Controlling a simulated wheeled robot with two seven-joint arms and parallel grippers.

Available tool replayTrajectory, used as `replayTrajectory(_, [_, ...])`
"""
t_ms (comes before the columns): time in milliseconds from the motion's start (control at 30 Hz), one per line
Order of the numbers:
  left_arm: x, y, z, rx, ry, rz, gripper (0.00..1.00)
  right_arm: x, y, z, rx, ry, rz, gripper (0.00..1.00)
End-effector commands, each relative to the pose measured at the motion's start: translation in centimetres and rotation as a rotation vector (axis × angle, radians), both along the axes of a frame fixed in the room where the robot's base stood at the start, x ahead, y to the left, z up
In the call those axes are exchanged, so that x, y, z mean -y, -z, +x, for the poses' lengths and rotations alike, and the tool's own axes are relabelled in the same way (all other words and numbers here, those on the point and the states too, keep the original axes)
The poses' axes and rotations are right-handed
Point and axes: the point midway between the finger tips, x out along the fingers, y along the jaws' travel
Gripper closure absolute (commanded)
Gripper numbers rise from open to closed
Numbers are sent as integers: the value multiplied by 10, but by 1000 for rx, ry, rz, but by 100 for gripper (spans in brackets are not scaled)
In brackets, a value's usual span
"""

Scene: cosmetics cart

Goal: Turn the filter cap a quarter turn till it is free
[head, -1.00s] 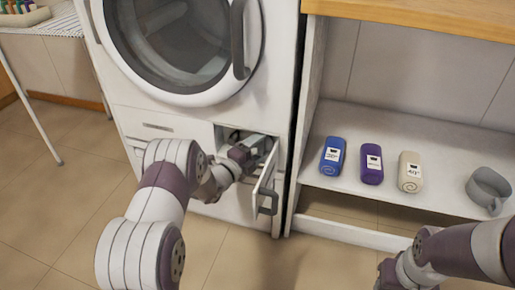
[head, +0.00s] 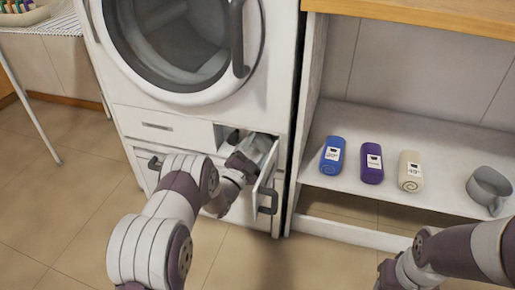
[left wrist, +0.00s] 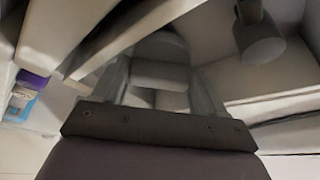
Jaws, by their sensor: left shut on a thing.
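The white washing machine (head: 155,110) has a low compartment (head: 228,136) at its lower right, with its flap (head: 264,172) standing open. My left gripper (head: 241,163) reaches in at this opening and largely hides what is inside. In the left wrist view, the gripper (left wrist: 160,88) is shut on a pale grey rounded piece between its two fingers, which I take for the filter cap (left wrist: 160,72). How far the cap is turned, and whether it is seated or loose, I cannot tell. My right arm shows at the lower right; its gripper is out of frame.
The open flap, with its dark handle (head: 268,201), stands close to the right of my left gripper. The floor in front is clear.

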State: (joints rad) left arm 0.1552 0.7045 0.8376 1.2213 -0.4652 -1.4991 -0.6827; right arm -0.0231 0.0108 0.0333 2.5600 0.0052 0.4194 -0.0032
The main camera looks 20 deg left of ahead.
Motion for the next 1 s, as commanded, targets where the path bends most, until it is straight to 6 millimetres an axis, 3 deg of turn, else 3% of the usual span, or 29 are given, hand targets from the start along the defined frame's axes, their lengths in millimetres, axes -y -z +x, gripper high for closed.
replayTrajectory(600, [3, 2, 0, -22, -1, -548, 59, 0, -7, 0, 0, 0, 0, 57])
replayTrajectory(1000, [4, 3, -1, -28, -1, -745, 59, 0, -11, 0, 0, 0, 0, 57])
